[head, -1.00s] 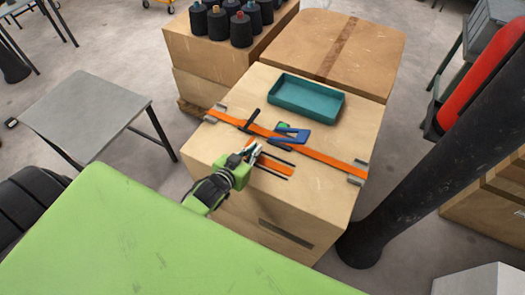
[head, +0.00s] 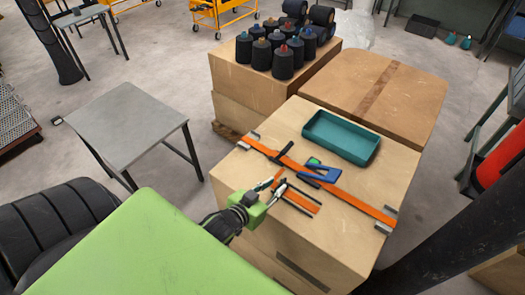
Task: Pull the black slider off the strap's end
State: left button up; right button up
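An orange strap (head: 352,194) runs diagonally across the top of the wooden box, with a grey metal bracket near each end. A black bar-shaped piece (head: 285,150) lies across its left part. A blue clamp (head: 320,174) sits over the strap's middle. A short orange strap piece (head: 302,200) with thin black bars along it lies nearer me. Which black part is the slider is too small to tell. My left gripper (head: 275,188) is at the left end of this short piece, with a bit of orange at its fingertips. Whether it grips anything is unclear. My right gripper is out of view.
A teal tray (head: 342,136) stands at the back of the box top. A small green object (head: 313,162) lies by the clamp. Behind are a cardboard box (head: 372,95) and black thread cones (head: 282,62). A grey table (head: 127,125) stands left. The box's front right top is bare.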

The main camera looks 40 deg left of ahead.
pick_arm(q)
jog(key=v, duration=0.7)
jog(key=shift+s, duration=0.2)
jog(key=shift+r, duration=0.1)
